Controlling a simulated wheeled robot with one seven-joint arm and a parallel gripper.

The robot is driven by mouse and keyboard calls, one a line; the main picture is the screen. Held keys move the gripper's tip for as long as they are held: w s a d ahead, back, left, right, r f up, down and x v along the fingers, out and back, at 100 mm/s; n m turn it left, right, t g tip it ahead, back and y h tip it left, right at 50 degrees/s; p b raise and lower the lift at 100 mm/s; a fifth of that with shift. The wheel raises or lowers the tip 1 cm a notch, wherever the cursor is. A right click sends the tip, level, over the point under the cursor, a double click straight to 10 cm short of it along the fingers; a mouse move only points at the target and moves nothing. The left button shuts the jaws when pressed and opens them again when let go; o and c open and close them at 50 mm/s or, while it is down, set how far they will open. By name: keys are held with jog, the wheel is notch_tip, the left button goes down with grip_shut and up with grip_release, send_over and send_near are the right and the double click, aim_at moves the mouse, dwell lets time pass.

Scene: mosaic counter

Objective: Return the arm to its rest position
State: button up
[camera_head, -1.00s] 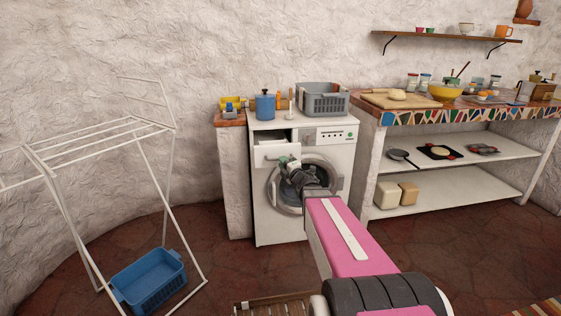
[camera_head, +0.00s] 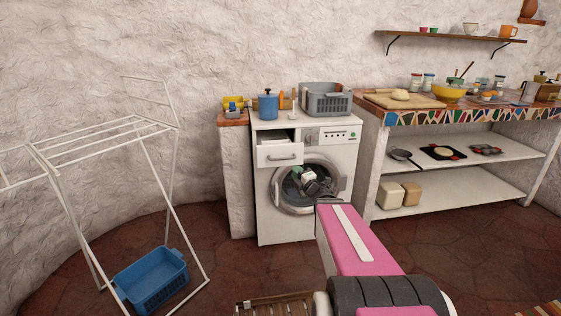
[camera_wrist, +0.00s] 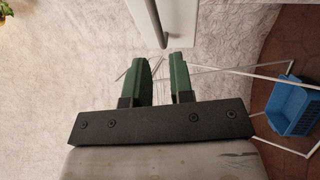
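My gripper (camera_head: 297,173) is in front of the round door of the white washing machine (camera_head: 342,165), just below its pulled-out drawer (camera_head: 268,154). My pink arm reaches forward to it from the bottom of the head view. In the wrist view my gripper (camera_wrist: 160,62) has its two green fingers apart with nothing between them. The white drawer front (camera_wrist: 190,15) and its grey handle (camera_wrist: 153,22) show beyond the fingertips, apart from them.
A white drying rack (camera_head: 90,140) stands at the left, with a blue basket (camera_head: 152,280) on the floor. A grey basket (camera_head: 326,100) and a blue canister (camera_head: 268,106) are on top of the machine. The mosaic counter (camera_head: 470,116) with shelves stands at the right.

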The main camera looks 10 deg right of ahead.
jog(key=s+d+f+m+g+h, duration=0.1)
jog(key=d+f+m+g+h, duration=0.1)
jog(key=f+m+g+h, duration=0.45)
jog(key=s+d+f+m+g+h, duration=0.1)
jog(key=s+d+f+m+h, duration=0.15)
jog(key=f+m, duration=0.45)
jog(key=s+a+f+m+g+y, duration=0.1)
jog(key=s+a+f+m+g, duration=0.1)
jog(key=s+a+m+g, duration=0.2)
jog(key=s+a+f+m+g+y, duration=0.1)
jog(key=s+a+m+g, duration=0.4)
jog(key=s, duration=0.5)
jog(key=shift+s+f+g, duration=0.25)
jog(key=shift+f+g, duration=0.55)
jog(key=shift+g, duration=0.15)
